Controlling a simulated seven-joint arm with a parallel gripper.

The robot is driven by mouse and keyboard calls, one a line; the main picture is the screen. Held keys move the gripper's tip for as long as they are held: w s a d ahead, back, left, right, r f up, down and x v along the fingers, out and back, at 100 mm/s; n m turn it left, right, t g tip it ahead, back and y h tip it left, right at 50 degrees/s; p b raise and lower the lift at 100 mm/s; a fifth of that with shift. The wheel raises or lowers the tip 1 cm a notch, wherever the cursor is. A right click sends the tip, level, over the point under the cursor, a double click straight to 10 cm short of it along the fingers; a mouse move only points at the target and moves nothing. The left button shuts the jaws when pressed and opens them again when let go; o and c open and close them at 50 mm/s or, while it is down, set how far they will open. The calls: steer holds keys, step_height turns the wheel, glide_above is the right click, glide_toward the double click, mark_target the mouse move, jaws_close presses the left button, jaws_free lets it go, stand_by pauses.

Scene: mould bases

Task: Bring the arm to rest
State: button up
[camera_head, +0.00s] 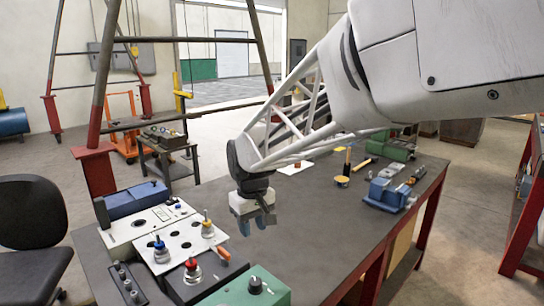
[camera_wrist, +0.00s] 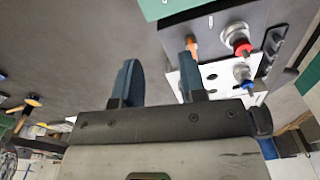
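My gripper (camera_head: 254,220) hangs above the dark workbench (camera_head: 310,215), to the right of the mould plates. In the wrist view, its two blue-grey fingers (camera_wrist: 160,78) stand apart with only bare grey surface between them. A white plate with holes (camera_head: 183,243) carries a blue-topped metal piece (camera_head: 161,252) and a yellow-topped one (camera_head: 207,230). A red-topped piece (camera_head: 192,272) stands on a dark block in front. The red piece (camera_wrist: 238,38) and blue piece (camera_wrist: 243,76) also show in the wrist view, beyond the right finger.
A green box with a black knob (camera_head: 255,287) sits at the bench's front. A blue vise (camera_head: 388,194) and a hammer (camera_head: 346,168) lie to the right. The bench right of my gripper is mostly clear.

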steer(key=s+d+r+m, duration=0.3)
steer(key=s+d, duration=0.8)
steer(key=d, duration=0.3)
steer(key=s+d+f+m+t, duration=0.1)
steer(key=s+d+m, duration=0.1)
steer(key=s+d, duration=0.2)
steer(key=s+d+f+m+t, duration=0.1)
steer(key=s+d, duration=0.4)
steer(key=s, duration=0.6)
steer(key=shift+d+f+m, duration=0.3)
steer(key=shift+f+m, duration=0.3)
